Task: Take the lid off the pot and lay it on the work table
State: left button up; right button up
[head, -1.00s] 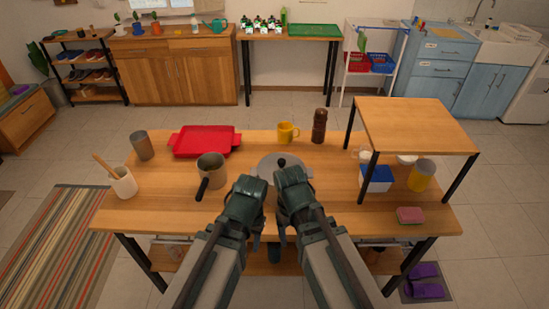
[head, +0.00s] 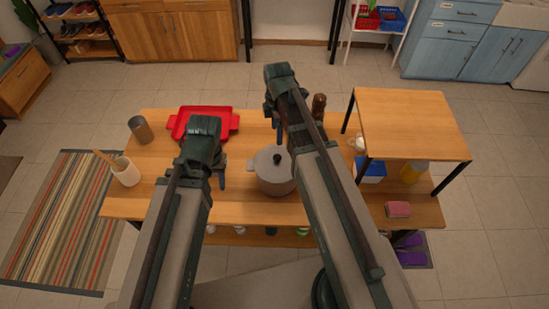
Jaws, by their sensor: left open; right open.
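The grey pot (head: 275,184) stands upright on the work table (head: 250,210), near its front middle. Its round grey lid (head: 266,161) with a dark knob (head: 278,158) sits on top of it. My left gripper (head: 218,172) is open and empty, to the left of the pot and apart from it. My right gripper (head: 272,115) is open and empty, above and beyond the pot in the picture. My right forearm passes close by the pot's right edge in this view. The gap between the jaws is hard to see on both.
A red tray (head: 215,118) lies behind my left gripper. A grey-brown cup (head: 140,129) and a white utensil holder (head: 125,172) stand at the left. A raised wooden shelf (head: 410,120), a pink sponge (head: 398,209) and a brown grinder (head: 319,102) are at the right.

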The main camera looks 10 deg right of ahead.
aim_at(278, 156)
jog(key=shift+d+f+b, duration=0.2)
jog(key=shift+f+b, duration=6.6)
jog(key=shift+f, duration=0.15)
jog(key=shift+r, duration=0.1)
grip_shut()
